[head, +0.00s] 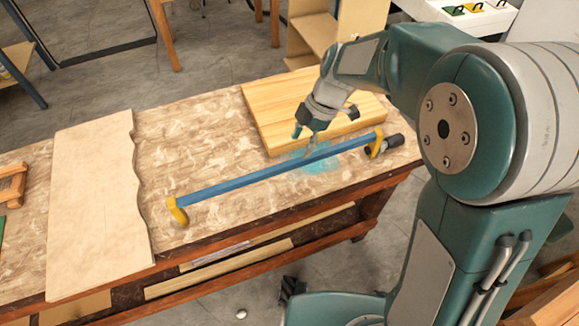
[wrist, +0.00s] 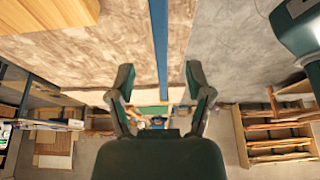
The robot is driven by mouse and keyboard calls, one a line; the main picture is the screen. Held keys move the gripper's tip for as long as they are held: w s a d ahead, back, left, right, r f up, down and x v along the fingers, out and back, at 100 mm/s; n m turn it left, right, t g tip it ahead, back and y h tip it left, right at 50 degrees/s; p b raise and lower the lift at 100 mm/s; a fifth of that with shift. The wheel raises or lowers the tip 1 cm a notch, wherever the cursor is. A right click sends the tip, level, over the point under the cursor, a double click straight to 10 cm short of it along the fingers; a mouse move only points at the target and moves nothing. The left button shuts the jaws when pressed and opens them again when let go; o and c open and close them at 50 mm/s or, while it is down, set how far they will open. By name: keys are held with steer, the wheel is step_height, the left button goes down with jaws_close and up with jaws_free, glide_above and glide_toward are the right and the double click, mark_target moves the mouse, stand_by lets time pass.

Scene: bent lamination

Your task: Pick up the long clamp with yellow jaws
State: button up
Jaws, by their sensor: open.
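The long clamp has a blue bar (head: 250,178) lying slantwise along the front of the worktable. One yellow jaw (head: 177,211) is at its left end, and another yellow jaw (head: 376,143) is at its right end beside a dark handle (head: 394,142). My gripper (head: 304,141) is over the bar, right of its middle. In the wrist view, my gripper (wrist: 159,68) is open, with its fingers apart on either side of the blue bar (wrist: 159,45). The yellow jaws are not seen there. I cannot tell the exact height of the fingertips above the bar.
A thick light wooden board (head: 275,105) lies just behind the bar. A pale wavy-edged panel (head: 95,200) covers the table's left part. The patterned worktable (head: 195,150) is clear between them. Its front edge runs close to the clamp.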

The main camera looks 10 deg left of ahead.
mark_target(291, 162)
steer(key=shift+s+f, duration=0.15)
steer(key=shift+f, duration=0.5)
steer(key=shift+s+f, duration=0.15)
steer(key=shift+f, duration=0.45)
steer(key=x, duration=0.2)
steer(key=a+x, duration=0.1)
steer(key=x, duration=0.2)
steer(key=shift+a, duration=0.15)
steer(key=shift+c, duration=1)
steer(key=shift+d+r, duration=0.1)
steer(key=shift+d, duration=0.1)
jaws_close()
